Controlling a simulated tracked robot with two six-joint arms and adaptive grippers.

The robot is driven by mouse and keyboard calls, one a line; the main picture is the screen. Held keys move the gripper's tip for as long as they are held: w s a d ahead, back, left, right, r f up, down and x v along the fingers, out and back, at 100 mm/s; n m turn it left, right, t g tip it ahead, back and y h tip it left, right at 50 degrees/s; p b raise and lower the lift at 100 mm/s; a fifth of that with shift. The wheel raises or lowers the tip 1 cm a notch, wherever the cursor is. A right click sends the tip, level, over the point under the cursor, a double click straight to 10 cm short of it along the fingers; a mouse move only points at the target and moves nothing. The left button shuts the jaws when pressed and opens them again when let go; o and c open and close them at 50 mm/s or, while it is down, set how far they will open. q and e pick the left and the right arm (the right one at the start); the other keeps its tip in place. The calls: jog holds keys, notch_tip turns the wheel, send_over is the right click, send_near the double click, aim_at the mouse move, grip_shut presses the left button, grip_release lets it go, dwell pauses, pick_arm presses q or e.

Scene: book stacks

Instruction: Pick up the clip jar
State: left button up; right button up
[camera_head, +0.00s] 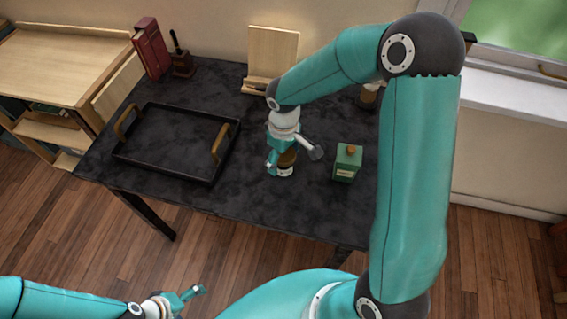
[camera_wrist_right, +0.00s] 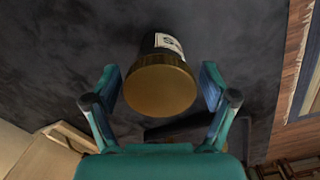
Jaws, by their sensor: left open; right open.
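A jar with a wide gold-brown lid (camera_wrist_right: 160,92), a dark body and a white label stands on the dark table; the label is only partly readable. In the head view the jar (camera_head: 287,160) is partly hidden by my right gripper (camera_head: 292,156). In the right wrist view my right gripper (camera_wrist_right: 161,82) is open, with one finger on each side of the jar and gaps between the fingers and the lid. My left gripper (camera_head: 187,294) is open and empty, low in the head view, away from the table.
A black tray (camera_head: 160,172) with two handles lies left of the jar. A wooden stand (camera_head: 272,52), red books (camera_head: 151,48) and a pen holder (camera_head: 181,64) are at the back. The table's front centre is clear.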

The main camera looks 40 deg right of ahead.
jog(key=shift+f, duration=0.9)
jog(key=shift+c, duration=0.3)
jog(key=c, duration=1.2)
jog(key=shift+r, duration=0.1)
